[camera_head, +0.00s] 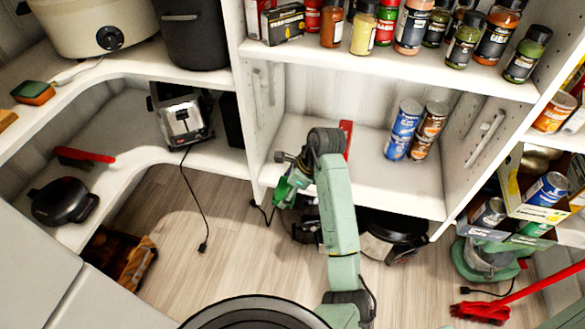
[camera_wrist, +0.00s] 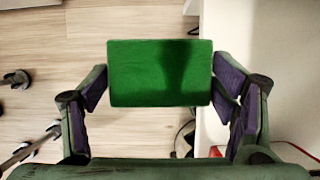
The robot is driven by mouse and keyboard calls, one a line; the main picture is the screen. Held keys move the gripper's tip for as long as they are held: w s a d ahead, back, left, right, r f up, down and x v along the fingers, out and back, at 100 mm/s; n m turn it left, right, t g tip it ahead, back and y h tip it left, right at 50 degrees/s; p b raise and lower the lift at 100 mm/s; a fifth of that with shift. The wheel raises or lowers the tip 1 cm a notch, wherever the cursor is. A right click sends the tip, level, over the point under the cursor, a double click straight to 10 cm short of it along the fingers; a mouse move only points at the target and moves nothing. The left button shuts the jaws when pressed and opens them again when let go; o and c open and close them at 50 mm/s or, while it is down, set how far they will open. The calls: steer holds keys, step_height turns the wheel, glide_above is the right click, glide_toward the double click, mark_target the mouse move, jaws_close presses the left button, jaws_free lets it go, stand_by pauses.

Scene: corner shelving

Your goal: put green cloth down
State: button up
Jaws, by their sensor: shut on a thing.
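The green cloth (camera_wrist: 160,72) looks like a flat, stiff rectangle in the wrist view. My gripper (camera_wrist: 160,90) is shut on it, with one finger pad at its left edge and one at its right edge. In the head view the green cloth (camera_head: 281,189) shows as a small green patch at the end of my arm, partly hidden by the gripper. It is held in the air in front of the middle shelving unit, near the front edge of its white shelf (camera_head: 375,190).
Blue and brown cans (camera_head: 405,130) stand at the right of that shelf, and a red object (camera_head: 346,138) is behind my arm. Spice jars fill the shelf above. A toaster (camera_head: 184,118) and a red-handled brush (camera_head: 85,158) are on the left shelving. The shelf's middle is largely clear.

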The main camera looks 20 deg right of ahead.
steer(key=w+d, duration=0.1)
steer(key=w, duration=0.2)
steer(key=w+d+p, duration=0.1)
steer(key=w+d, duration=0.1)
steer(key=w, duration=0.2)
steer(key=w+d+f, duration=0.1)
steer(key=w+d, duration=0.1)
steer(key=w, duration=0.1)
steer(key=shift+w+d, duration=0.1)
steer(key=shift+w, duration=0.1)
steer(key=shift+f+p, duration=0.55)
steer(key=shift+f, duration=1.25)
steer(key=shift+f, duration=0.1)
steer(key=o, duration=1.4)
steer(key=shift+o, duration=0.2)
steer(key=b+v, duration=0.2)
steer(key=v, duration=1)
steer(key=shift+w, duration=0.1)
